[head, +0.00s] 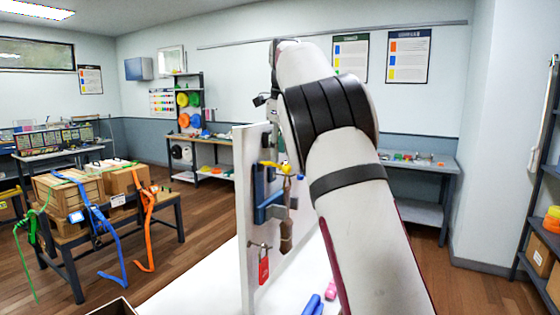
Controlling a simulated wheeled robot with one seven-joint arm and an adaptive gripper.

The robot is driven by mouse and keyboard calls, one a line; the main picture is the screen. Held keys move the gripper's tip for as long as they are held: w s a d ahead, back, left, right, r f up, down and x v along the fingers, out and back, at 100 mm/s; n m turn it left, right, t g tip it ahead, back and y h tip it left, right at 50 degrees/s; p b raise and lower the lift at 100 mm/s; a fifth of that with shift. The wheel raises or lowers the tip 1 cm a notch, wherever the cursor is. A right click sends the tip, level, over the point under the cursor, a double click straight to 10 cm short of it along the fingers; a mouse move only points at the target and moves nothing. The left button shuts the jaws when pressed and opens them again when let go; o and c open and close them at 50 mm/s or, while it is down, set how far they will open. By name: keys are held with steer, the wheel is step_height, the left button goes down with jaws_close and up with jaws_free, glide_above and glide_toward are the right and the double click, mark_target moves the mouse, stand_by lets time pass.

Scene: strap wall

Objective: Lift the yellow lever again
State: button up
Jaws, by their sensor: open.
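The yellow lever (275,168) sticks out near the upper part of the white upright board (246,215). It lies roughly level, above a blue fitting (267,205). My gripper (280,147) is only partly seen, hanging down just above the lever, beside the left edge of my arm. My arm hides much of it and the right part of the board. It is open, and I see nothing held in it. Whether its fingers touch the lever I cannot tell.
A brown handle-like piece (287,225) hangs below the lever, with a red padlock (264,268) lower left. Blue rolls (312,305) and a pink piece (331,292) lie on the white tabletop (205,285). A bench with strapped boxes (68,190) stands left.

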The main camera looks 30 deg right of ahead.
steer(key=v, duration=0.3)
steer(key=shift+a+r, duration=0.1)
steer(key=shift+r, duration=0.05)
steer(key=shift+s, duration=0.1)
stand_by(0.4)
steer(key=s+a+n+t+y, duration=0.1)
steer(key=s+a+n, duration=0.3)
steer(key=s+n, duration=0.45)
steer(key=s+a+n+t+y, duration=0.1)
steer(key=s+a+n, duration=0.45)
steer(key=s, duration=0.55)
steer(key=s+a+f+n, duration=0.3)
steer(key=s+f+n, duration=0.4)
steer(key=s+f, duration=0.1)
steer(key=s+a+f+n+h, duration=0.1)
steer(key=s+a+f+n, duration=0.3)
steer(key=s+f+n, duration=0.4)
steer(key=shift+s+t, duration=0.4)
steer(key=shift+s, duration=0.65)
